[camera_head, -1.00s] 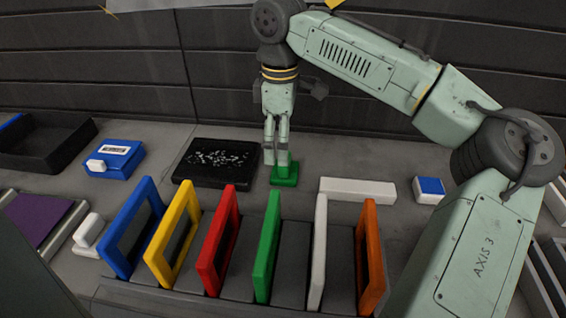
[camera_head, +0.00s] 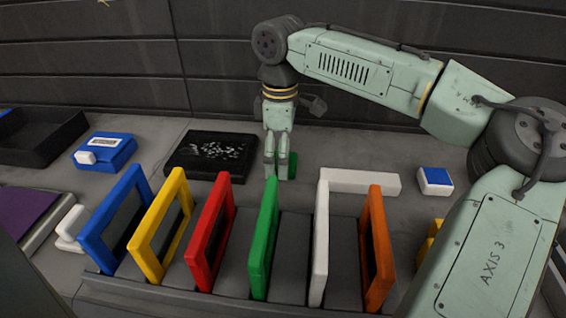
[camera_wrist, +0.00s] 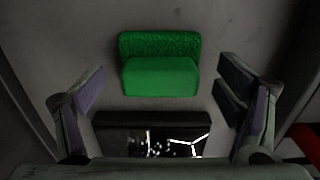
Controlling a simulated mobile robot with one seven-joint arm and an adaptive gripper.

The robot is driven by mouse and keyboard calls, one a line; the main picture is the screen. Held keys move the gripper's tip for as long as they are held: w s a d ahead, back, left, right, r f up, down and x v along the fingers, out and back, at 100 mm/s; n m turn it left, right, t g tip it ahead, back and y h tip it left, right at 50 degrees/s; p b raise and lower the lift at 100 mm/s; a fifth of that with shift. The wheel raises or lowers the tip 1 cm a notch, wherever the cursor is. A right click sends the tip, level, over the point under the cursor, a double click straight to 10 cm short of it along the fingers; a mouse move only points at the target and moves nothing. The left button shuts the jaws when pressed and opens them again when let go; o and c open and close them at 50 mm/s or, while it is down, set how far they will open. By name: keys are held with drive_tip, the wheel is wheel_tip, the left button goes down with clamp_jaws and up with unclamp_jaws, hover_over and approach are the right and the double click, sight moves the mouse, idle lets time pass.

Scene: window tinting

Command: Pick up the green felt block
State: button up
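The green felt block (camera_wrist: 160,66) lies on the grey worktop, with a fuzzy rear strip and a smoother raised front part. In the wrist view it sits between the lines of my gripper's spread fingers (camera_wrist: 162,88), with a gap on either side. In the head view my gripper (camera_head: 277,170) points down at the worktop. Its fingers hide most of the block there, and only a green strip (camera_head: 293,164) shows at their right. No contact with the block is visible.
A black tray with white flecks (camera_head: 208,156) lies left of my gripper and shows in the wrist view (camera_wrist: 150,140). A row of coloured frames, including a green one (camera_head: 264,238), stands in front. A white bar (camera_head: 362,181) lies to the right.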

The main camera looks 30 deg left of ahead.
drive_tip(key=c, duration=1.2)
drive_tip(key=shift+c, duration=0.2)
wheel_tip(320, 180, up, 10)
drive_tip(key=p, duration=0.4)
drive_tip(key=shift+p, duration=0.35)
drive_tip(key=o, duration=0.7)
drive_tip(key=shift+c, duration=0.2)
drive_tip(key=c, duration=0.5)
